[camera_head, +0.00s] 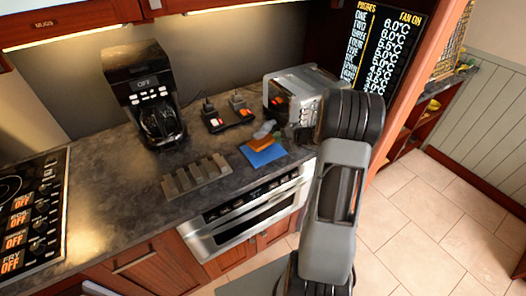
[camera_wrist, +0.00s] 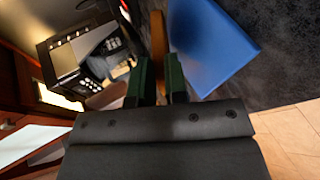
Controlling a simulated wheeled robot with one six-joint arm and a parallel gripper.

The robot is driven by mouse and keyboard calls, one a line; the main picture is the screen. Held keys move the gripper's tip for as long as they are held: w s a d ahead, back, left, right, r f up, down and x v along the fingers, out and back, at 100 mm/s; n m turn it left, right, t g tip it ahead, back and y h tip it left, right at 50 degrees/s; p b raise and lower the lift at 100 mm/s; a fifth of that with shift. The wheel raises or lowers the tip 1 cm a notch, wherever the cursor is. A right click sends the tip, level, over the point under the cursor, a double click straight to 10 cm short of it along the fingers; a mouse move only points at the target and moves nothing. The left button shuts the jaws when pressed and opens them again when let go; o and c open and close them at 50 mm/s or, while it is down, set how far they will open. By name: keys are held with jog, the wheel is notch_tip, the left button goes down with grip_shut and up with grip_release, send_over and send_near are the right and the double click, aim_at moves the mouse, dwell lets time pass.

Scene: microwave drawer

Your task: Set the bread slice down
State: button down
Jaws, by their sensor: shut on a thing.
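The bread slice (camera_wrist: 158,45) is a thin brown piece, seen edge-on between the two green fingers of my gripper (camera_wrist: 158,82) in the wrist view. My gripper is shut on it. In the head view the bread slice (camera_head: 257,142) shows as a brown patch at the back edge of a blue board (camera_head: 265,155). The blue board also shows in the wrist view (camera_wrist: 212,45), just right of the slice. Whether the slice touches the board or counter cannot be told. My arm comes in from the right of the head view.
A silver toaster oven (camera_head: 292,95) stands behind the board. A grey slotted rack (camera_head: 196,177) lies to its left, with a coffee machine (camera_head: 145,95) farther back left. The microwave drawer (camera_head: 245,215) is below the counter's front edge. Bare counter (camera_head: 120,190) lies at left.

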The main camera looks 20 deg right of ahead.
jog(key=c, duration=1.3)
grip_release()
jog(key=shift+r, duration=0.1)
jog(key=shift+p+v, duration=2.75)
jog(key=shift+v, duration=1.2)
jog(key=r, duration=0.2)
jog(key=s+r+p, duration=0.1)
jog(key=r, duration=0.1)
jog(key=s+d+r+p, duration=0.1)
jog(key=r, duration=0.2)
jog(key=shift+s+d+r, duration=0.1)
jog(key=shift+s, duration=0.15)
